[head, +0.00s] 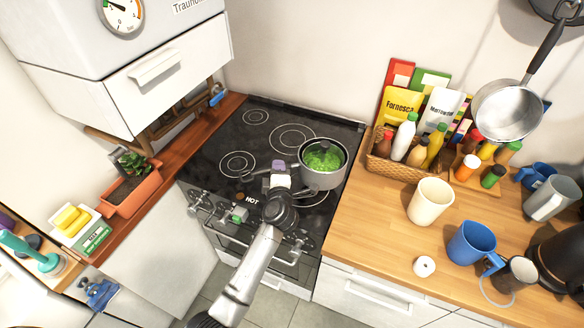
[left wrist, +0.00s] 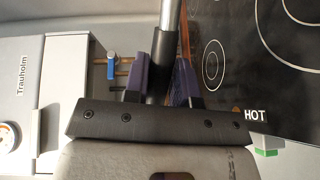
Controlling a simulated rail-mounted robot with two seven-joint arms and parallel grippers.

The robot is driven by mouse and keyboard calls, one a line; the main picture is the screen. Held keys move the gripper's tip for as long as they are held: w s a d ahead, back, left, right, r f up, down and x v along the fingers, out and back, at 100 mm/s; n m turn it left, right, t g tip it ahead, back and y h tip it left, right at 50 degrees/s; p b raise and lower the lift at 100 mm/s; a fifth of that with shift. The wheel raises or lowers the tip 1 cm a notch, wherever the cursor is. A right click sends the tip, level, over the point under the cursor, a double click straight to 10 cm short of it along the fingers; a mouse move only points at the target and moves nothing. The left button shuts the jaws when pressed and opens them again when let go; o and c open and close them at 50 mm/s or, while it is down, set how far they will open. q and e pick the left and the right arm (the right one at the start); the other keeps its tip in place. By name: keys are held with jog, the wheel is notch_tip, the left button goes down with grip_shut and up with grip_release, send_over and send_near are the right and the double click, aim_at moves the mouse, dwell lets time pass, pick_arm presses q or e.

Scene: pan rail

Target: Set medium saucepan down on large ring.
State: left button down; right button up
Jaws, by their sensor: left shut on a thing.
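The medium saucepan (head: 309,179) is grey and holds green food (head: 324,156). It is over the right side of the black hob. I cannot tell whether its base touches the glass. My left gripper (head: 280,176) is shut on its handle, left of the pan. In the left wrist view the gripper (left wrist: 160,82) has purple fingers on both sides of the dark handle grip (left wrist: 157,64); the pan body is out of that view. The large ring (head: 292,138) shows uncovered behind and left of the pan. Another ring (head: 315,201) is partly hidden under the pan. My right gripper is not in view.
The hob (head: 215,143) also has a small back ring (head: 255,117) and a front-left ring (head: 237,164). A wicker basket (head: 385,171) of bottles and packets stands on the worktop to the right. A white cupboard (head: 170,80) overhangs the left. A steel pan (head: 507,110) hangs at upper right.

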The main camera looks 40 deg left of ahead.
pick_arm(q)
jog(key=shift+s+a+f+b, duration=0.4)
jog(key=shift+a+f, duration=0.45)
jog(key=shift+f, duration=0.3)
jog(key=shift+s+a+f+b, duration=0.3)
jog(key=shift+s+a+f, duration=0.15)
jog(key=shift+a+f, duration=0.6)
jog(key=shift+s+a+f+b, duration=0.4)
jog(key=shift+a+f, duration=0.25)
jog(key=shift+f, duration=0.85)
jog(key=c, duration=0.9)
grip_release()
jog(key=shift+f, duration=0.1)
jog(key=shift+c, duration=0.2)
